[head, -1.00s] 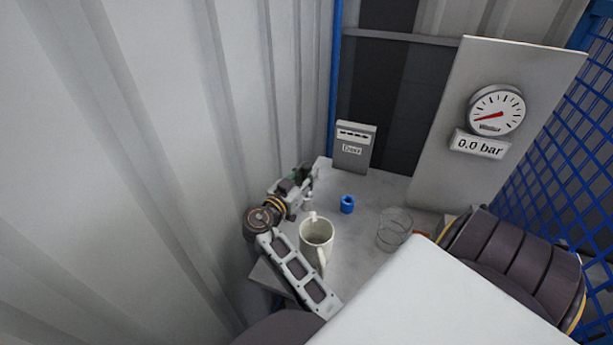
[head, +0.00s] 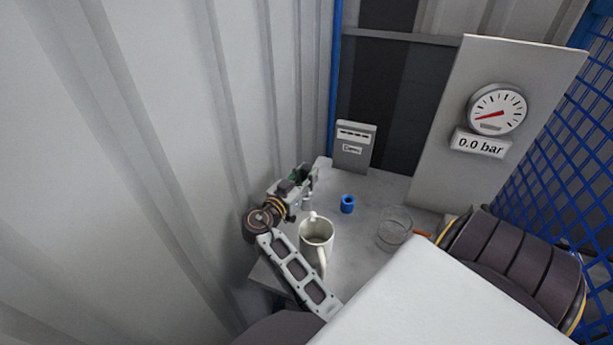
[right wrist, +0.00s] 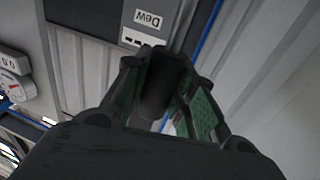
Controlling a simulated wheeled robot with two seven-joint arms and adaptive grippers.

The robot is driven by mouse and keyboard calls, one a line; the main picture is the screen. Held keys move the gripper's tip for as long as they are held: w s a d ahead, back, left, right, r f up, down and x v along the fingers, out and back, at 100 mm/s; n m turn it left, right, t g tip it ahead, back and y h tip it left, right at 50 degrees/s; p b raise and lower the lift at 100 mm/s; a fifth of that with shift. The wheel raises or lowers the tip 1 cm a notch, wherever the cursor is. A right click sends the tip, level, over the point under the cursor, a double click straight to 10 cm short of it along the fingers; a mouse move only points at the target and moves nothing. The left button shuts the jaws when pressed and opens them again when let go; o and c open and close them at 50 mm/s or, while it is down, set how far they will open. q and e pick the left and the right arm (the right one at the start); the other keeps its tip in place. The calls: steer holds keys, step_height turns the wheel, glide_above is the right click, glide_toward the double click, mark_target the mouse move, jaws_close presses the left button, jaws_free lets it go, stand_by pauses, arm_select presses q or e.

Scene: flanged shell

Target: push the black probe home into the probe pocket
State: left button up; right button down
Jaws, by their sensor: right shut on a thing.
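My right gripper (head: 308,178) is at the left of the grey table, beside the corrugated wall and left of the grey box. In the right wrist view its fingers (right wrist: 165,75) are closed around a dark cylinder, which looks like the black probe (right wrist: 156,95). The probe is hard to make out in the head view, hidden by the gripper. I cannot pick out the probe pocket for certain, nor whether the probe touches it. A small pale upright piece (head: 307,203) stands just under the gripper. My left gripper does not show.
A white mug (head: 317,232) stands close to my right forearm. A blue ring-like cylinder (head: 347,204), a clear glass (head: 393,228) and a labelled grey box (head: 353,150) are on the table (head: 375,197). A gauge (head: 497,109) on the panel behind reads 0.0 bar.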

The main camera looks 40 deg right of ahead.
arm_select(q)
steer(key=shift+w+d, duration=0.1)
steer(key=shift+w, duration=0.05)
arm_select(e)
steer(key=shift+a+f, duration=0.25)
steer(key=shift+f, duration=0.05)
arm_select(q)
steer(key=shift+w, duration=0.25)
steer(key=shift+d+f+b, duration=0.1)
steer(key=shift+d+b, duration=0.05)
steer(key=shift+b, duration=0.15)
arm_select(e)
steer(key=shift+f, duration=0.15)
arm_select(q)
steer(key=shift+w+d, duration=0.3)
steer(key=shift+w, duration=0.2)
arm_select(e)
steer(key=shift+f, duration=0.1)
arm_select(q)
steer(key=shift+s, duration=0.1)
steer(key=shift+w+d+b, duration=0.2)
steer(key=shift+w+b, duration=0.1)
steer(key=shift+b, duration=0.1)
arm_select(e)
steer(key=shift+f, duration=0.2)
